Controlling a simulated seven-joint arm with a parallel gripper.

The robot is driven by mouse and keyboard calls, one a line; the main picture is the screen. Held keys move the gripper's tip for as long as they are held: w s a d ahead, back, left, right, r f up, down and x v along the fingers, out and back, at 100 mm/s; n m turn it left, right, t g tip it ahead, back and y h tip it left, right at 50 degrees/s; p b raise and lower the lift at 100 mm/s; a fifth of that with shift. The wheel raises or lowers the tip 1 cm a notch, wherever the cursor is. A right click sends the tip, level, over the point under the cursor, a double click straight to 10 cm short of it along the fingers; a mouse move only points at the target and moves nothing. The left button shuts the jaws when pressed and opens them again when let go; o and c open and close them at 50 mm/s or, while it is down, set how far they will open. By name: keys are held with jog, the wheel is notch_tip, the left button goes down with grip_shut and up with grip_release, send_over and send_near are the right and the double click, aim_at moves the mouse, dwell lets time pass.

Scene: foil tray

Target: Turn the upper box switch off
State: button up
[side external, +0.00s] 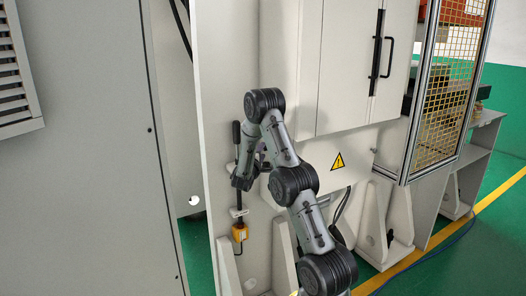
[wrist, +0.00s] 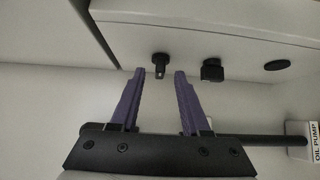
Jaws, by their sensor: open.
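In the wrist view, a pale box (wrist: 215,32) has a row of black fittings on its face. A small black switch (wrist: 160,58) with a protruding tab appears between and just beyond the fingertips of my gripper (wrist: 160,73). A wider black knob (wrist: 212,70) is to its right, and a flat black oval (wrist: 277,65) is farther right. My gripper's two purple fingers are apart with nothing between them; contact with the switch cannot be told. In the side view the switches cannot be made out, and my gripper is largely hidden behind my arm.
A dark bar (wrist: 265,141) runs behind the gripper to an OIL PUMP label (wrist: 312,142). In the side view, a black-handled lever (side external: 236,135) and yellow unit (side external: 240,232) are by the pale panel. A large grey cabinet (side external: 85,170) stands left.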

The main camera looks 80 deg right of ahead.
jog(key=shift+d, duration=1.2)
grip_shut()
